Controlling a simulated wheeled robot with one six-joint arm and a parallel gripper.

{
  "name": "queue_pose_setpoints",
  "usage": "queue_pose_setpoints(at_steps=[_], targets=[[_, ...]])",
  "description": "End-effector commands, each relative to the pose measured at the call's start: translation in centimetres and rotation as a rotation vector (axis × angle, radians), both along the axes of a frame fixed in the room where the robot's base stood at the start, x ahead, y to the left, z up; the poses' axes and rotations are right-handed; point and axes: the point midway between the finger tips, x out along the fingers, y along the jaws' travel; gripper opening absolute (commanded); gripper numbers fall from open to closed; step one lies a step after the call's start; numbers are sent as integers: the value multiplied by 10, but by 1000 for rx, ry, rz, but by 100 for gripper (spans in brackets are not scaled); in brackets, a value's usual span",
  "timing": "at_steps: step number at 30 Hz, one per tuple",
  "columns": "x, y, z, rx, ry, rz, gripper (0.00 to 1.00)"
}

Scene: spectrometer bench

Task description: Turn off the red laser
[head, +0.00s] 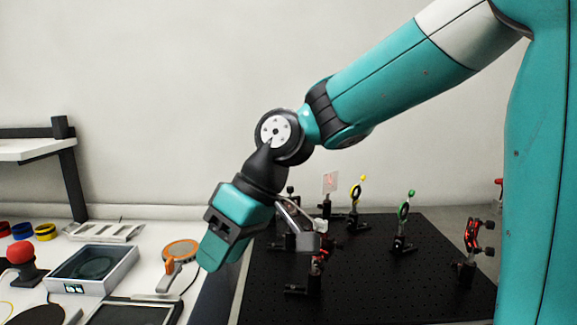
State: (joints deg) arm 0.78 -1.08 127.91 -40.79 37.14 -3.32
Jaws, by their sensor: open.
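My gripper (216,256) is teal and black and points down and to the left. It shows from the side, over the gap between the white bench and the black breadboard. It appears empty and touches nothing that I can see. No laser body or laser switch can be told apart for certain. Red light shows on a black optic mount (472,235) at the right of the board and on another mount (319,258) near my wrist. A pale upright card (330,182) behind has a faint reddish mark. My wrist and gripper hide part of the board's left side.
The black breadboard (400,290) also carries a yellow-topped mount (357,195) and a green-topped mount (405,212). On the white bench are a red mushroom button (20,252), a grey box (119,263) and an orange round-headed tool (180,250). A shelf (28,149) stands far left.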

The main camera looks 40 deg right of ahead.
Motion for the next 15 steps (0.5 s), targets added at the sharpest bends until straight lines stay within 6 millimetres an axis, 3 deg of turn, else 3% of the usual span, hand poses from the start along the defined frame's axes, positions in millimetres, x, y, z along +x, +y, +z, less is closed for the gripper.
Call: queue_pose_setpoints(at_steps=[1, 3, 5, 7, 10, 12, 15], targets=[[48, -25, 19, 51, -35, -46, 41], [104, -64, 35, 121, -105, -86, 41], [144, -106, 45, 176, -171, -120, 41], [180, -163, 52, 231, -253, -157, 41], [207, -246, 55, 290, -370, -203, 41], [212, -298, 53, 319, -442, -229, 41], [208, -353, 49, 345, -526, -254, 41]])
